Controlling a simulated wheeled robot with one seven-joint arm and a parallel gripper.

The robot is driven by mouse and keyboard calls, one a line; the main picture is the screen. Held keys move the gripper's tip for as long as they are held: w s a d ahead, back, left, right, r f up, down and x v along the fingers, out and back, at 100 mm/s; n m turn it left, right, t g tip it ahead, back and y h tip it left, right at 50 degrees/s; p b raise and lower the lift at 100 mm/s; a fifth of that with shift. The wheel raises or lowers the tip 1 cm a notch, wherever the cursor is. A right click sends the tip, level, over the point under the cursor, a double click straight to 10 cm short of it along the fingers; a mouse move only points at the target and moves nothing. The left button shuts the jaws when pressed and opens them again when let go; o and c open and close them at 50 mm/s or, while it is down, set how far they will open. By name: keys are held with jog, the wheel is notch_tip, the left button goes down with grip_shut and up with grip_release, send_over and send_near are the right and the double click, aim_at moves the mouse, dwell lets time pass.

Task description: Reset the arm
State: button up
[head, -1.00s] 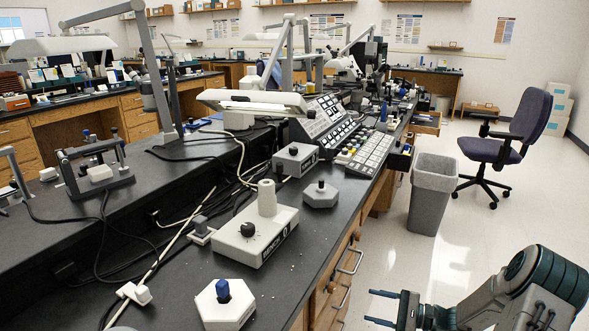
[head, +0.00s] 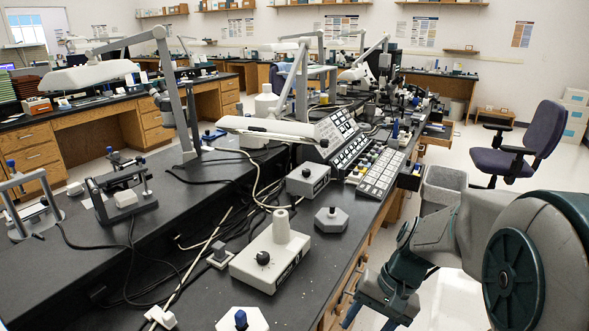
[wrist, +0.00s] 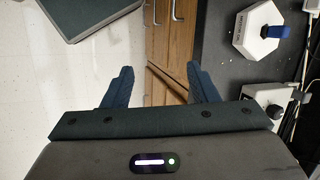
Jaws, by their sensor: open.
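My gripper shows in the wrist view (wrist: 158,88) with its two dark blue fingers spread apart and nothing between them. It points down past the front of the wooden cabinet (wrist: 162,45), beside the black bench top. In the head view my arm is at the lower right, folded beside the bench. The fingers are mostly cut off at the bottom edge there.
The black bench (head: 200,283) runs along the left of my arm. On it stand a white control box (head: 272,262), hexagonal pieces (head: 331,219) and a keypad console (head: 376,178). A grey bin (head: 443,186) and an office chair (head: 522,150) stand behind my arm.

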jog(key=s+d+r+n+t+h+p, duration=0.1)
jog(key=s+r+n+t+h+p, duration=0.2)
jog(key=s+r, duration=0.4)
notch_tip(320, 180, up, 5)
jog(key=shift+s+f+n+t+h+p, duration=0.15)
jog(key=shift+n+t+h+p, duration=0.45)
jog(key=shift+p, duration=0.6)
dwell(0.6)
